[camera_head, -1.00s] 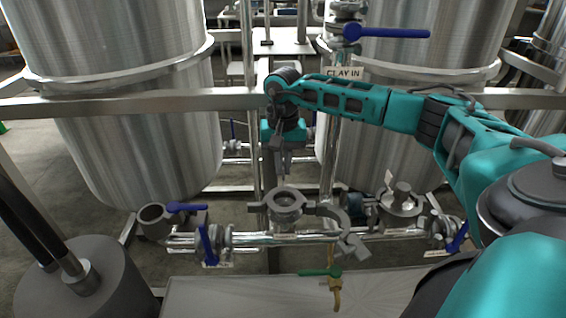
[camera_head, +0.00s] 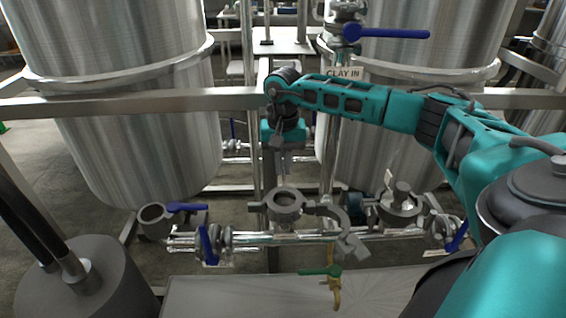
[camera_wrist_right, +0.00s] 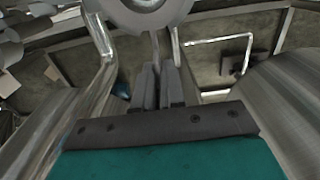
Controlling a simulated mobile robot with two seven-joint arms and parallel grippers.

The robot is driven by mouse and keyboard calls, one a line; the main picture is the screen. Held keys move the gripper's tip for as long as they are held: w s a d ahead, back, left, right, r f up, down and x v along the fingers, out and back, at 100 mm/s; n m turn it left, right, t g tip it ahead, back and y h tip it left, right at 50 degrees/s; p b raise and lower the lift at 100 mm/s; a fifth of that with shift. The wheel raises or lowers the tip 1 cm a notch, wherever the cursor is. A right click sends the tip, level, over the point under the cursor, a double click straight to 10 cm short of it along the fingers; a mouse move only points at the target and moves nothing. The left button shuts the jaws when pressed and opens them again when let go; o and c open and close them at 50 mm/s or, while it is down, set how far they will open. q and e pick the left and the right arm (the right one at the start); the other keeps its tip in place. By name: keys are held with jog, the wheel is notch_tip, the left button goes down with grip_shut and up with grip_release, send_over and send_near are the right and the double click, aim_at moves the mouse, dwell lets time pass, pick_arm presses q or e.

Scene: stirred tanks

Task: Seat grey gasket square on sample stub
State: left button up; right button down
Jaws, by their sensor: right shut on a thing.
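The sample stub (camera_head: 284,213) stands in the middle of the head view, its round mouth facing up. Grey ring surfaces lie at its top, and I cannot separate gasket from stub rim there. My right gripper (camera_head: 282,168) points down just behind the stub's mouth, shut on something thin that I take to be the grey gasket. The gripper (camera_wrist_right: 160,72) also shows in the right wrist view, fingers close together. A pale grey ring (camera_wrist_right: 150,23) lies beyond its tips, cut by the top edge. Whether it rests flat on the stub is unclear. My left gripper is out of view.
An open clamp (camera_head: 346,225) hangs right of the stub. A green-handled tap (camera_head: 325,271) is in front. Large steel tanks (camera_head: 125,110) stand on both sides behind.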

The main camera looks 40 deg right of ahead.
aim_at(283, 174)
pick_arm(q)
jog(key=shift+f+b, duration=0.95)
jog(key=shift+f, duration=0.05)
pick_arm(e)
jog(key=shift+f, duration=1.55)
jog(key=c, duration=1.1)
grip_release()
jog(key=shift+c, duration=0.2)
notch_tip(283, 174, up, 3)
jog(key=shift+r+p, duration=0.1)
jog(key=shift+p, duration=0.2)
notch_tip(283, 174, up, 8)
jog(key=shift+r+p, duration=0.2)
jog(key=shift+p, duration=0.25)
jog(key=shift+r, duration=0.65)
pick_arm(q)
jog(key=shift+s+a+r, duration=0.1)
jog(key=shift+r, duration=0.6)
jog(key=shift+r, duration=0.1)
